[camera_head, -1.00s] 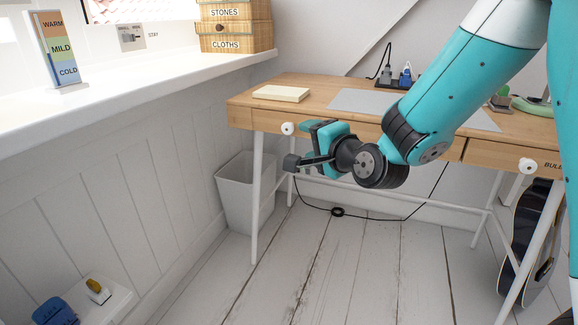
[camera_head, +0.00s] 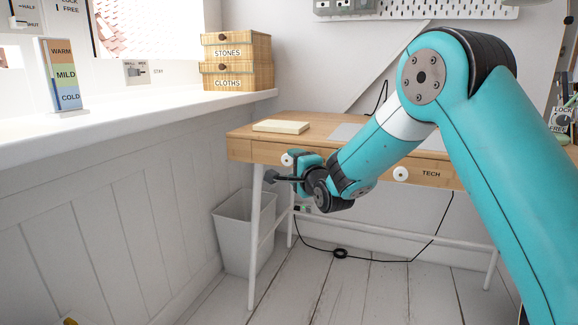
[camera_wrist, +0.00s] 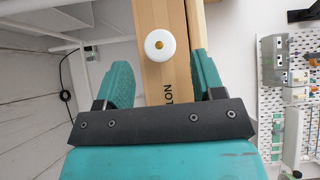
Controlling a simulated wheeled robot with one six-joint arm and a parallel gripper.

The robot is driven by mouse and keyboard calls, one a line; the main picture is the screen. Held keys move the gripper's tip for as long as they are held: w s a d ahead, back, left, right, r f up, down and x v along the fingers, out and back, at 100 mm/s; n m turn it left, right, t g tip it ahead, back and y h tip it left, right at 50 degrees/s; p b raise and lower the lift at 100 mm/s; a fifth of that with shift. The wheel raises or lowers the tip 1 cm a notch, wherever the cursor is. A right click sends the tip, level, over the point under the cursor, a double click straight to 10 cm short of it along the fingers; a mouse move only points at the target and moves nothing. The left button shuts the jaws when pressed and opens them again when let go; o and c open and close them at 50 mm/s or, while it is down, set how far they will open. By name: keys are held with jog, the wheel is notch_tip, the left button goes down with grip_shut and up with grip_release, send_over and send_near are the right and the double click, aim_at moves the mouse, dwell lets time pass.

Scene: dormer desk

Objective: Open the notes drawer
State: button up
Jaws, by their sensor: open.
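The notes drawer is the left one in the wooden desk. Its drawer front (camera_wrist: 175,85) shows in the wrist view, with a partly hidden label reading "NOT". Its round white knob (camera_wrist: 160,45) lies in the gap between my fingertips, with space on both sides. The same knob (camera_head: 287,159) shows in the head view, just left of my gripper (camera_head: 309,161). My gripper (camera_wrist: 162,64) is open and empty, with one teal finger on each side of the knob. My gripper hides part of the drawer front in the head view. The drawer looks closed.
A second knob (camera_head: 400,173) marks the TECH drawer to the right. A cream pad (camera_head: 281,126) lies on the desktop (camera_head: 243,132). A grey bin (camera_head: 233,232) stands by the left desk leg. The white sill (camera_head: 150,115) holds labelled boxes. The floor in front is clear.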

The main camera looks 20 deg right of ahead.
aim_at(289, 161)
jog(key=shift+w+a+b, duration=0.15)
jog(key=shift+w+a, duration=0.05)
jog(key=shift+w, duration=0.85)
jog(key=shift+w+a+b, duration=0.15)
jog(key=shift+w, duration=0.85)
jog(key=shift+c, duration=0.3)
grip_shut()
